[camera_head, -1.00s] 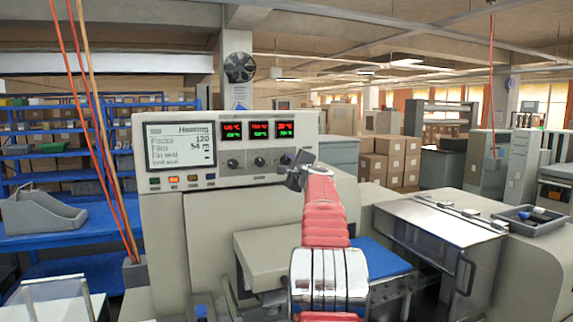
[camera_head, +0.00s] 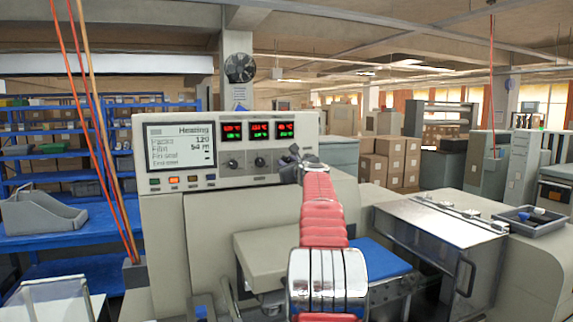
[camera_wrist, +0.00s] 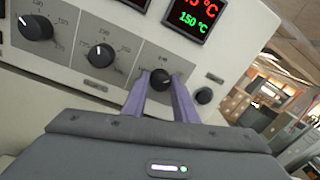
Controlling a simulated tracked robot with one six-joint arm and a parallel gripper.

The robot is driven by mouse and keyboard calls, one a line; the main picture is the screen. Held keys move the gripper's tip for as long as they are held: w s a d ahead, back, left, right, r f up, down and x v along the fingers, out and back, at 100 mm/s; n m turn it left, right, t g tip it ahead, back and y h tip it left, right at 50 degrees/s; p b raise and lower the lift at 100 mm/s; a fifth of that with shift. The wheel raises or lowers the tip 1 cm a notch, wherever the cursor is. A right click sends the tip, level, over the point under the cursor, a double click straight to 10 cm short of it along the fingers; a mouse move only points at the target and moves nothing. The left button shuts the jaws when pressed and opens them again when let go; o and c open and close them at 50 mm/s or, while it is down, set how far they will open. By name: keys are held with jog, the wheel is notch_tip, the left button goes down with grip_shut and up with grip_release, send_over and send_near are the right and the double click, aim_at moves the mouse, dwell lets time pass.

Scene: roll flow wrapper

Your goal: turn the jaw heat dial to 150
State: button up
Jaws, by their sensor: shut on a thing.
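The wrapper's control panel (camera_head: 222,183) carries a row of three black dials under three red-and-green displays. In the wrist view my gripper (camera_wrist: 161,88) is shut on the rightmost dial (camera_wrist: 162,78), one purple finger on each side of its black knob. The display above it (camera_wrist: 193,14) shows green 150 °C under a red figure that is cut off. The dial's printed scale is mostly hidden by the fingers, and its name cannot be read. In the head view my gripper (camera_head: 293,166) covers this dial.
The middle dial (camera_wrist: 101,56) and left dial (camera_wrist: 36,27) stand to the left, clear of my fingers. A small black button (camera_wrist: 204,96) is just right of my gripper. A status screen (camera_head: 181,147) is at the panel's left. A blue surface (camera_head: 380,262) lies beside my arm.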

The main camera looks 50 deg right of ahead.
jog(key=shift+w+f+m, duration=0.1)
jog(key=shift+f+m, duration=0.35)
jog(key=shift+m, duration=0.25)
jog(key=shift+f, duration=0.1)
jog(key=o, duration=0.8)
jog(key=shift+o, duration=1.2)
jog(key=shift+r, duration=0.3)
